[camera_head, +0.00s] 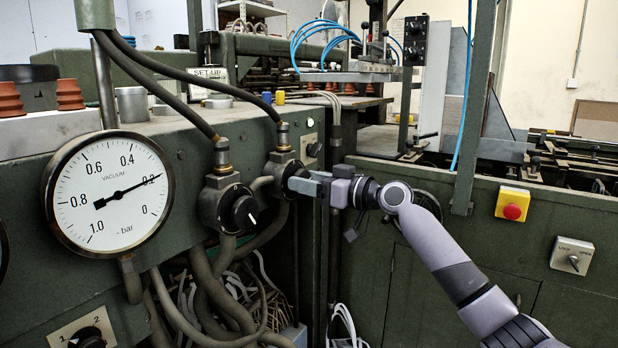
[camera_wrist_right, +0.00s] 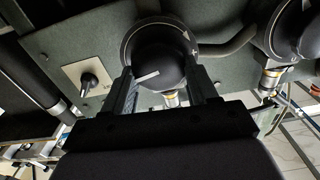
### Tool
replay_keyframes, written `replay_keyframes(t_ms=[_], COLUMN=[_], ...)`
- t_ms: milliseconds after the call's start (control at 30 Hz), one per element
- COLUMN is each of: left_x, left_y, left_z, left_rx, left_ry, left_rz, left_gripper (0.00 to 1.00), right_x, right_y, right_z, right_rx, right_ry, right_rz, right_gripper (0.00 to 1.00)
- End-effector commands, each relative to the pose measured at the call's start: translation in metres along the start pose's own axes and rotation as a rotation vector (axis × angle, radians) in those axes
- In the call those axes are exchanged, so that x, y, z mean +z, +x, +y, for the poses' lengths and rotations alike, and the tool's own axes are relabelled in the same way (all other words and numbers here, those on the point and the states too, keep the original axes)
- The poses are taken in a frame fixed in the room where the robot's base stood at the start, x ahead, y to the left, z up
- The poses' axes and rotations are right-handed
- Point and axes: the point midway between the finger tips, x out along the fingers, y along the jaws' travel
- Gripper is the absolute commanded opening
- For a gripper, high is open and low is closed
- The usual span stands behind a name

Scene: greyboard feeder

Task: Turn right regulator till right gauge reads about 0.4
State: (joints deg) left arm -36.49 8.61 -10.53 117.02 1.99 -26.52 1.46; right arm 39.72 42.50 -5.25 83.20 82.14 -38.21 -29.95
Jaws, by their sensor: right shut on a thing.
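The large round vacuum gauge (camera_head: 110,222) is at the left in the head view. Its black needle points at about 0.2. The right regulator (camera_head: 284,160) is on the green machine front, right of another regulator (camera_head: 212,205) with a black knob. My right gripper (camera_head: 302,184) is shut on the right regulator's knob, mostly hidden in the head view. In the right wrist view the dark round knob (camera_wrist_right: 163,62), with a pale pointer line, sits between the two fingers of my right gripper (camera_wrist_right: 165,92). My left gripper is not in view.
Hoses (camera_head: 225,285) and cables hang below the regulators. A yellow box with a red button (camera_head: 512,211) and a grey switch plate (camera_head: 571,255) are on the panel at right. In the right wrist view a lever switch (camera_wrist_right: 90,84) is left of the knob.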

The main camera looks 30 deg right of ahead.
Motion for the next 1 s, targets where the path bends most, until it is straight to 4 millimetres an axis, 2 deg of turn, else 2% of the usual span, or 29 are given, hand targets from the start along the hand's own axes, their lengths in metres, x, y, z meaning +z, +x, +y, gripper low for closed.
replay_keyframes(t_ms=[400,600,1000], left_x=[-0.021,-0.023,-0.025], left_y=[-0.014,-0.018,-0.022], left_z=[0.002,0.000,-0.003], left_rx=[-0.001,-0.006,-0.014], left_ry=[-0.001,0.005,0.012], left_rz=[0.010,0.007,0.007], left_gripper=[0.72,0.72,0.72], right_x=[-0.001,0.000,0.002], right_y=[0.000,0.000,0.000], right_z=[0.002,0.003,0.004], right_rx=[-0.001,0.000,0.000], right_ry=[0.390,0.545,0.714], right_rz=[-0.003,-0.003,-0.002], right_gripper=[0.27,0.27,0.27])
